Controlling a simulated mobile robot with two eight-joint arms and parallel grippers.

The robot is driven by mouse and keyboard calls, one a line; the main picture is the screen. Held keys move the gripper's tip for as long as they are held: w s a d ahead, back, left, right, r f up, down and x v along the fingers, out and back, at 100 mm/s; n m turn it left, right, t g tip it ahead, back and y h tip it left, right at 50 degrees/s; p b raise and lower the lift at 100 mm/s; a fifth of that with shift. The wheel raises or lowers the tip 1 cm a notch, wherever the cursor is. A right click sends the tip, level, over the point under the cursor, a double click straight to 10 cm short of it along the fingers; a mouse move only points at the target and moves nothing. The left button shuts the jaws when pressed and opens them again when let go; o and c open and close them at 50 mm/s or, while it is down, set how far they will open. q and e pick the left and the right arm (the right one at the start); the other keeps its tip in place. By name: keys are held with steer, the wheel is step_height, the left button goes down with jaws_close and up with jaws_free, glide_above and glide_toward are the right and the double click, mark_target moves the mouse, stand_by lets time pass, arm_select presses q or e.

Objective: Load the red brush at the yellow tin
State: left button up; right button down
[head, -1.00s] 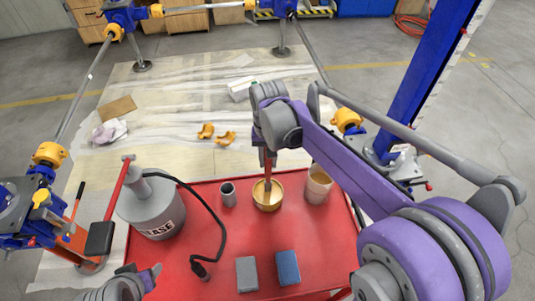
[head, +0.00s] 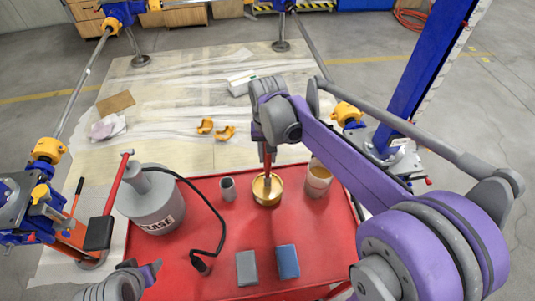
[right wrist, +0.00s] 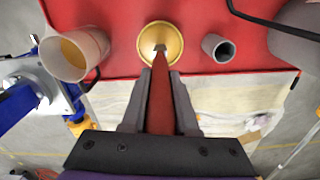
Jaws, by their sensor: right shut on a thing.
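The yellow tin (head: 267,196) stands open near the back edge of the red table (head: 322,252); it also shows in the right wrist view (right wrist: 174,35). My right gripper (head: 268,150) is shut on the red brush (right wrist: 160,100) above the tin. The brush points down, and its tip lies over or inside the tin's opening; how deep it reaches I cannot tell. My left gripper (head: 148,274) is at the lower left of the head view, away from the tin; its fingers are only partly seen.
A pale bucket (head: 318,179) stands close right of the tin, and a small grey cup (head: 228,188) stands left of it. A grease can (head: 152,202) with a black hose is at the left. A grey block (head: 247,267) and a blue block (head: 287,262) lie in front.

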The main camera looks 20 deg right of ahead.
arm_select(q)
steer(key=shift+s+f, duration=0.2)
steer(key=shift+f, duration=0.15)
arm_select(e)
steer(key=shift+s+f, duration=0.1)
steer(key=shift+f, duration=0.4)
stand_by(0.8)
arm_select(q)
steer(key=r+p, duration=0.1)
steer(key=w+r+p, duration=0.1)
steer(key=r, duration=0.1)
steer(key=w+r, duration=0.1)
steer(key=r, duration=0.1)
steer(key=shift+w+p, duration=0.15)
steer(key=shift+p, duration=0.25)
arm_select(e)
step_height(320, 180, up, 7)
arm_select(q)
steer(key=shift+r+t, duration=0.1)
steer(key=shift+t, duration=0.2)
arm_select(e)
steer(key=shift+r, duration=0.1)
